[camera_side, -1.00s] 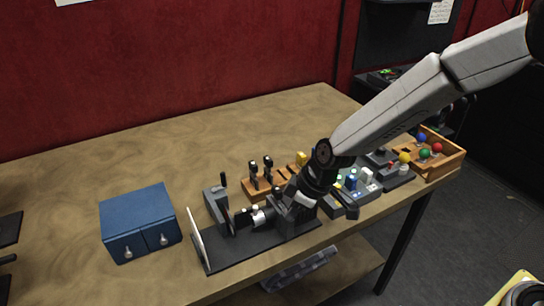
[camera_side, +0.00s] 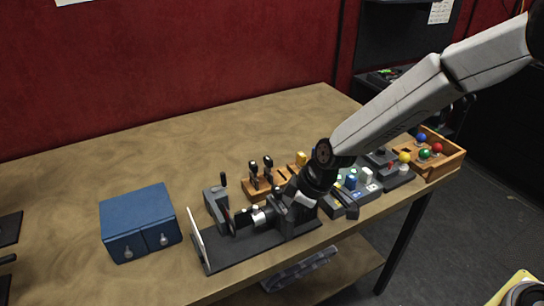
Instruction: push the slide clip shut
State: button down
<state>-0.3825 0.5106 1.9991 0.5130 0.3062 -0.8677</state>
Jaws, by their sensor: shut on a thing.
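A dark device with a black base plate (camera_side: 235,252) stands near the table's front edge. It has an upright white panel (camera_side: 197,238) at its left end. I cannot clearly pick out the slide clip on it. My gripper (camera_side: 266,214) reaches down from the right, low over the base plate, and points left. It is shut on a small part of this device. The fingertips, the held part and the device's dark parts run together, so the exact contact is hidden. A silver cylindrical piece shows near the fingertips.
A blue two-drawer box (camera_side: 138,222) stands to the left. A grey block with a black lever (camera_side: 216,204) stands just behind the device. A wooden stand with black knobs (camera_side: 260,182), button boxes and a wooden tray of coloured balls (camera_side: 447,163) lie behind and right. The rear left table is clear.

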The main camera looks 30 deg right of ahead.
jog(key=shift+w, duration=0.15)
dwell(0.3)
jog(key=shift+w, duration=0.85)
jog(key=c, duration=0.6)
grip_release()
jog(key=shift+s+r, duration=0.1)
jog(key=shift+v, duration=3.8)
